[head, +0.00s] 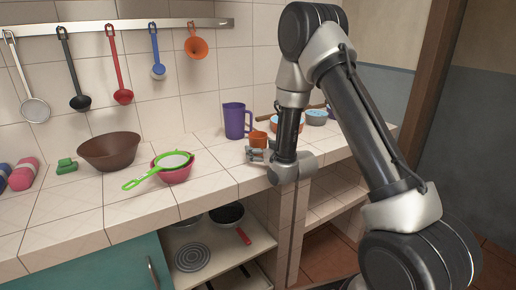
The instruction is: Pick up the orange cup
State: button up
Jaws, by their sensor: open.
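The orange cup (258,138) stands upright on the tiled counter (215,150), just right of and in front of a purple mug (234,121). My gripper (252,155) is low over the counter's front part, its fingers pointing left. It is open, and I see nothing held between the fingers. The fingers are on the near side of the cup and overlap its lower part in the picture. I cannot tell whether they touch it.
Behind my wrist are an orange and blue pot (276,124) and a small blue bowl (316,115). To the left are a red bowl with a green strainer (172,160) and a brown bowl (109,149). Utensils hang from a wall rail (120,25). Open shelves lie below the counter.

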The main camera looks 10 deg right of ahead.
jog(key=shift+w+a, duration=0.1)
jog(key=shift+w, duration=0.2)
jog(key=c, duration=1.2)
jog(key=shift+o, duration=0.2)
notch_tip(320, 180, up, 10)
